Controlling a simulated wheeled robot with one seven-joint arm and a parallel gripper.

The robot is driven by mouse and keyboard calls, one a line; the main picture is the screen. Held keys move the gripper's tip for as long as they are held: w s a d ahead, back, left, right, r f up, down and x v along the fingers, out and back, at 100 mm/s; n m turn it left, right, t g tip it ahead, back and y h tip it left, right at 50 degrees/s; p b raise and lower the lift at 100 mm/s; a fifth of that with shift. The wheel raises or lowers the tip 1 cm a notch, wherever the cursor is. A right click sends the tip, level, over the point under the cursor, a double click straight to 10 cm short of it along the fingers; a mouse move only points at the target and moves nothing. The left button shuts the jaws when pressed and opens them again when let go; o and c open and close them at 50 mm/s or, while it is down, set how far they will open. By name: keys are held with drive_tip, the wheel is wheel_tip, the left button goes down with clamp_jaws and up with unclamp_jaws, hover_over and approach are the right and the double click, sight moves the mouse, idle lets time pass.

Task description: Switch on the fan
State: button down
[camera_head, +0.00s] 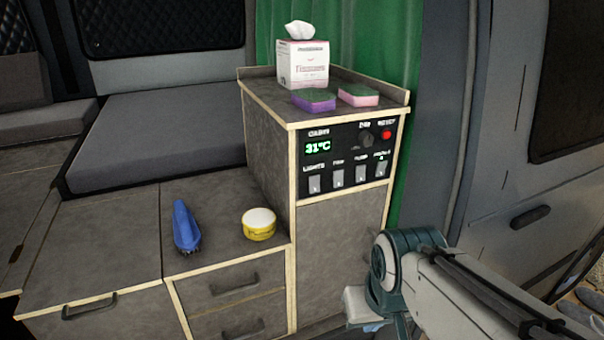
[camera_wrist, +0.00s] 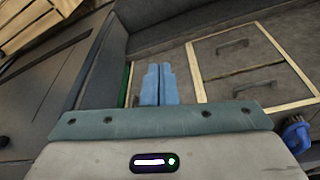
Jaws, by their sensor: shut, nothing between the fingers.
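The control panel (camera_head: 349,157) is on the front of the tall grey cabinet in the head view. Its display (camera_head: 318,147) reads 31°C in green. Several pale rocker switches sit in its lower row. The second from the left, the fan switch (camera_head: 337,179), has a label that seems to read FAN; I see no lit lamp by it. A small green light shows above the rightmost switch (camera_head: 383,169). In the wrist view, my gripper (camera_wrist: 157,85) has its two blue fingers together, with nothing between them. It is low in front of the cabinet, apart from the panel.
A red button (camera_head: 387,134) and a dark knob (camera_head: 366,139) sit above the switches. A tissue box (camera_head: 302,65), purple sponge (camera_head: 313,99) and pink sponge (camera_head: 359,95) stand on top. A blue brush (camera_head: 185,227) and yellow tin (camera_head: 259,225) rest on the lower counter.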

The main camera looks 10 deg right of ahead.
drive_tip(key=w+d+r+m+t+y+b, duration=0.3)
drive_tip(key=w+r+m+t, duration=0.4)
drive_tip(key=w+r+m, duration=0.7)
drive_tip(key=w+d+r+b, duration=0.1)
drive_tip(key=w+d, duration=0.1)
drive_tip(key=shift+w+m, duration=0.3)
drive_tip(key=shift+w+a, duration=0.1)
approach(339, 185)
wheel_tip(339, 185, down, 4)
drive_tip(key=w, duration=0.1)
drive_tip(key=shift+w+a+p, duration=0.2)
drive_tip(key=shift+w+a, duration=0.05)
drive_tip(key=shift+w, duration=0.4)
drive_tip(key=shift+w+a+p, duration=0.2)
drive_tip(key=shift+w, duration=0.4)
drive_tip(key=shift+w+a+p, duration=0.2)
drive_tip(key=shift+w+a, duration=0.05)
drive_tip(key=shift+w, duration=0.4)
